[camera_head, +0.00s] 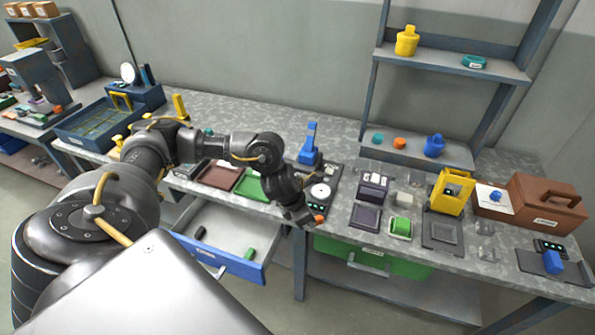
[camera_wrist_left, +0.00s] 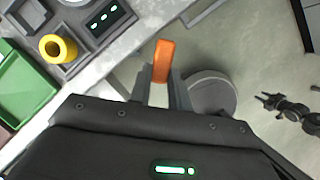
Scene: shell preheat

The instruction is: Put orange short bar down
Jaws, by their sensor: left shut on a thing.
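The orange short bar (camera_wrist_left: 163,62) is held between the two fingers of my left gripper (camera_wrist_left: 161,85). In the head view the bar's orange end (camera_head: 319,219) shows at the tip of my left gripper (camera_head: 309,217), by the bench's front edge. In the wrist view the bar is over the floor, just off the bench edge. A dark jointed arm end, seemingly my right gripper (camera_wrist_left: 288,108), shows at the right of the wrist view; its finger state is unclear. It is not in the head view.
An open drawer (camera_head: 222,245) holds a few small pieces below the bench. A yellow ring (camera_wrist_left: 54,47) and a green tray (camera_wrist_left: 22,90) lie left in the wrist view.

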